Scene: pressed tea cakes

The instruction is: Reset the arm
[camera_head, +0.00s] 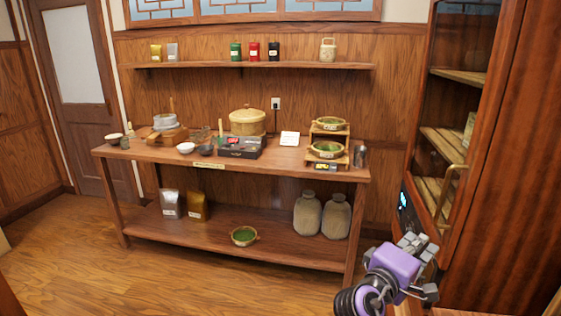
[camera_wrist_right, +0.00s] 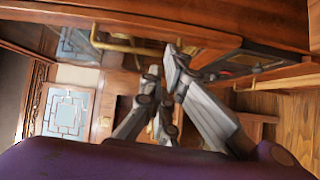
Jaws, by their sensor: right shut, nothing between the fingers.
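My right gripper (camera_head: 418,250) shows in the head view at the lower right, with a purple body and grey fingers. It is raised in front of the tall wooden cabinet (camera_head: 520,190), apart from the table. In the right wrist view its fingers (camera_wrist_right: 164,75) are closed together with nothing between them. A brass handle (camera_wrist_right: 125,46) and wooden edges of the cabinet show close behind the fingers there. My left gripper is in neither view.
A wooden table (camera_head: 228,166) holds a steamer pot (camera_head: 247,122), bowls, a dark box (camera_head: 240,152) and a two-tier stand (camera_head: 345,142). Jars (camera_head: 307,213), bags and a green-filled bowl (camera_head: 243,236) are on its lower shelf. The floor (camera_head: 80,255) at left is clear.

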